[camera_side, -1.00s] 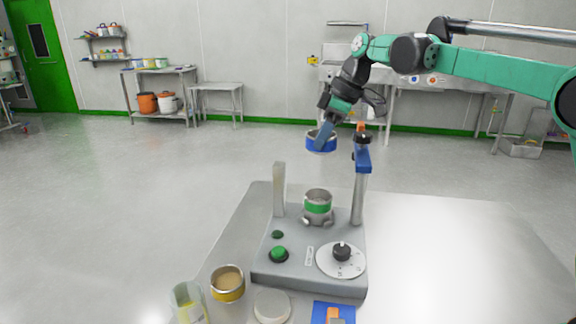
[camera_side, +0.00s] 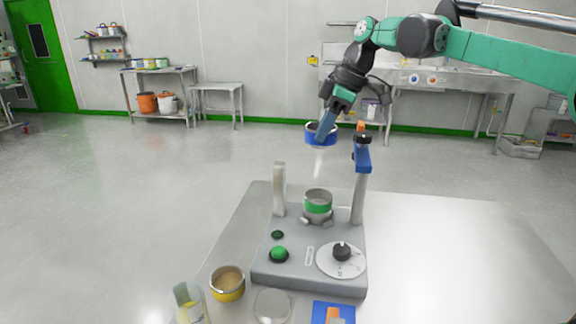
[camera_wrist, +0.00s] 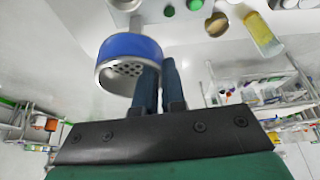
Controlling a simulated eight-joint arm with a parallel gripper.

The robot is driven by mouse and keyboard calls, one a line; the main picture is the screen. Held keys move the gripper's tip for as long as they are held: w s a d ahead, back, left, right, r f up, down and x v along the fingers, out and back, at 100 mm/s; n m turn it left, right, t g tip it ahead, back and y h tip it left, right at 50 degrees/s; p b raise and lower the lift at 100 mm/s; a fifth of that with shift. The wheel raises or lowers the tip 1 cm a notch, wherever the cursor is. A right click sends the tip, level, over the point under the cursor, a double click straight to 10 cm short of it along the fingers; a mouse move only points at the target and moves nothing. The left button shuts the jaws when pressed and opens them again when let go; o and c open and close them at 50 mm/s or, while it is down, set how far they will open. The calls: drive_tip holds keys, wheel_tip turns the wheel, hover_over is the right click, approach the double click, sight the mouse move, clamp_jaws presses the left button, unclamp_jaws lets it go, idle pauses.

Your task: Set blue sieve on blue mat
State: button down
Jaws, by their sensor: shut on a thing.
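The blue sieve (camera_side: 318,139) is a short blue ring with a metal lower rim, held in the air above and behind the machine. My gripper (camera_side: 326,125) is shut on its wall. In the wrist view the sieve (camera_wrist: 128,46) shows its perforated metal plate, and my gripper (camera_wrist: 158,66) has its dark blue fingers at the sieve's right side. The blue mat (camera_side: 320,307) lies at the bottom edge of the side view, in front of the machine, partly cut off. An orange and grey object lies on it. The sieve is far from the mat.
The grey machine (camera_side: 290,262) has two posts, the right one (camera_side: 361,185) with a blue clamp, and a green-banded cup (camera_side: 318,206) between them. A yellow-banded cup (camera_side: 227,285), a clear round lid (camera_side: 272,306) and a tilted jar (camera_side: 189,302) stand front left. The table's right side is clear.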

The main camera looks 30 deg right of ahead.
drive_tip(key=s+a+f+n+g, duration=0.1)
drive_tip(key=s+a+n, duration=0.25)
drive_tip(key=s, duration=0.25)
drive_tip(key=s+a+n+g, duration=0.2)
drive_tip(key=s+n, duration=0.3)
drive_tip(key=s, duration=0.1)
drive_tip(key=s+a+f+n+g, duration=0.1)
drive_tip(key=s+a+n, duration=0.25)
drive_tip(key=s, duration=0.25)
drive_tip(key=shift+y, duration=0.4)
drive_tip(key=f, duration=1.3)
drive_tip(key=d+f, duration=0.1)
drive_tip(key=f, duration=0.5)
drive_tip(key=shift+f, duration=0.3)
drive_tip(key=shift+f, duration=0.2)
drive_tip(key=c, duration=1)
unclamp_jaws()
drive_tip(key=shift+o, duration=0.2)
drive_tip(key=shift+r, duration=0.1)
